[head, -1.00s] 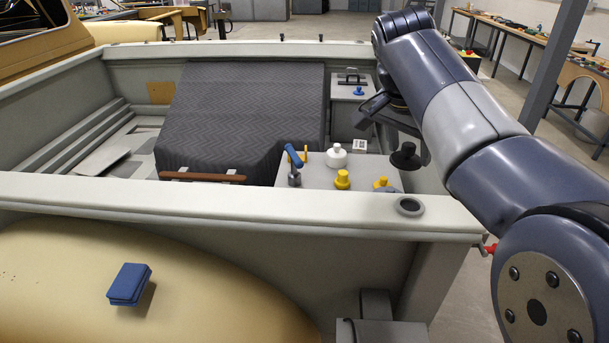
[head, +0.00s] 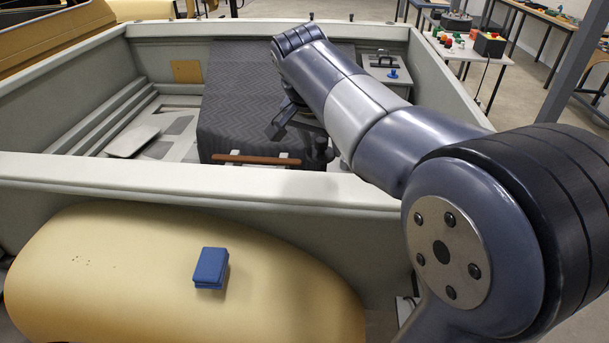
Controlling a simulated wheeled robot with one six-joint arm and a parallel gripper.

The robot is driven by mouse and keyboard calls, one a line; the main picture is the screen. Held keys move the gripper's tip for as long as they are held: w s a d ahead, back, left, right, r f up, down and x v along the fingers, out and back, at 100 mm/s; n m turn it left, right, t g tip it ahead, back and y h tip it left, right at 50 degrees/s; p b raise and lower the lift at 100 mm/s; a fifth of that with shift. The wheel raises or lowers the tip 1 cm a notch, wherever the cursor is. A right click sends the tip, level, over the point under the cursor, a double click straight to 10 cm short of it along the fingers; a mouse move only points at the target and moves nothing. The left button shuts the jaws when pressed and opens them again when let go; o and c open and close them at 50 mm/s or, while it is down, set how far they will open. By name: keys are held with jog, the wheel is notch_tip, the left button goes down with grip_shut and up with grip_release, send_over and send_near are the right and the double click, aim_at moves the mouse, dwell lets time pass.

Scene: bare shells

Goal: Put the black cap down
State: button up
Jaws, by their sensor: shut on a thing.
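The black cap (head: 318,153) hangs beneath my gripper (head: 312,137), which is shut on it. The cap shows dark against the front right part of the dark quilted cover (head: 235,105) in the truck bed. It appears to be above the bed, just behind the pale front wall. My forearm hides the area to the right of the cap. I cannot tell how high the cap is, and the jaws are small and dark here.
The pale bed wall (head: 200,180) runs across in front of the cap. A blue block (head: 210,267) lies on the tan fender (head: 110,260). A grey box with a blue knob (head: 392,74) stands at the back right. The bed floor at left holds a flat pale panel (head: 132,141).

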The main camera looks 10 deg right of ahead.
aim_at(323, 181)
notch_tip(323, 181, down, 8)
jog(key=shift+d+r+p, duration=0.1)
jog(key=shift+r+p, duration=0.1)
jog(key=shift+p, duration=0.1)
jog(key=shift+f, duration=0.2)
jog(key=o, duration=1)
jog(key=shift+c, duration=0.2)
jog(key=v, duration=1.2)
jog(key=shift+r+b, duration=0.25)
jog(key=shift+b, duration=0.15)
jog(key=shift+f, duration=0.1)
